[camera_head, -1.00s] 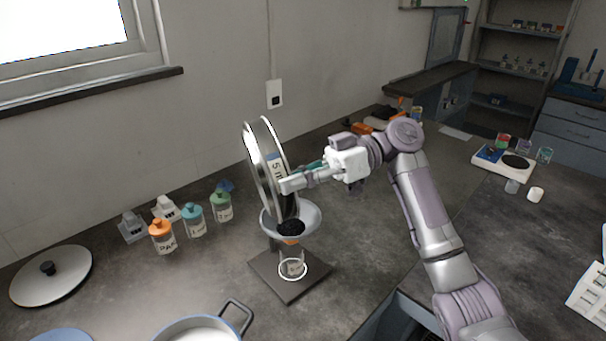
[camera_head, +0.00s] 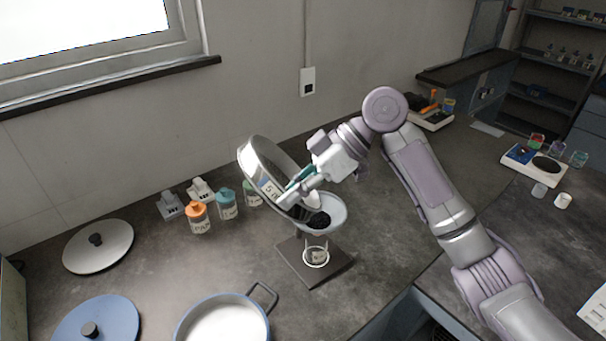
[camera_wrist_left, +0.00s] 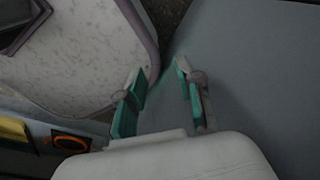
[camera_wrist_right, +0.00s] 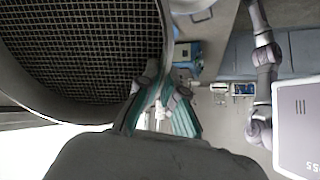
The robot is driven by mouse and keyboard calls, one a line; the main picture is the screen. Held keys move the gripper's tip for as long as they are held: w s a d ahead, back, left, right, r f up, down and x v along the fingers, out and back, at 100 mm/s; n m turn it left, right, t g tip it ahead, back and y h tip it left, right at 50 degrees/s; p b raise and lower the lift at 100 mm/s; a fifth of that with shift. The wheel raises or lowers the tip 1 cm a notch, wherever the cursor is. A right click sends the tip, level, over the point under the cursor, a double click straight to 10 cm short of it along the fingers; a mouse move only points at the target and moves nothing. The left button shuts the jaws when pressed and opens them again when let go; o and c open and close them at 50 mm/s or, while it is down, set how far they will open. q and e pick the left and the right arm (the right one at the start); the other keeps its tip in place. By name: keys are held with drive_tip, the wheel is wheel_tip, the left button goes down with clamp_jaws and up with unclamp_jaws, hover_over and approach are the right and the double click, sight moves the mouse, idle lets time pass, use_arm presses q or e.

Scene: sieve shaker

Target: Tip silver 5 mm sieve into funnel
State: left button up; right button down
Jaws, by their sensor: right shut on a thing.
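The silver 5 mm sieve (camera_head: 263,165) is tilted above the funnel (camera_head: 333,207), in the middle of the head view. My right gripper (camera_head: 297,190) is shut on its rim. The right wrist view shows the sieve's dark mesh (camera_wrist_right: 85,45) close up beside my right gripper (camera_wrist_right: 157,98). Dark material (camera_head: 319,220) lies in the funnel, which stands on a dark-based stand (camera_head: 330,272) over a small labelled jar (camera_head: 317,256). My left gripper (camera_wrist_left: 160,85) is open and empty in the left wrist view; it is outside the head view.
Bottles with orange (camera_head: 198,217), blue (camera_head: 227,203) and green (camera_head: 253,193) lids stand left of the funnel. A pan (camera_head: 185,326), a silver lid (camera_head: 75,255) and a blue lid (camera_head: 115,320) lie at the front left. A scale (camera_head: 532,168) stands at the far right.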

sight(275, 203)
drive_tip(key=shift+s+a+h+p, duration=0.1)
drive_tip(key=shift+a+h+p, duration=0.4)
drive_tip(key=shift+h, duration=0.1)
use_arm(q)
drive_tip(key=shift+r, duration=0.9)
use_arm(e)
drive_tip(key=shift+f, duration=0.2)
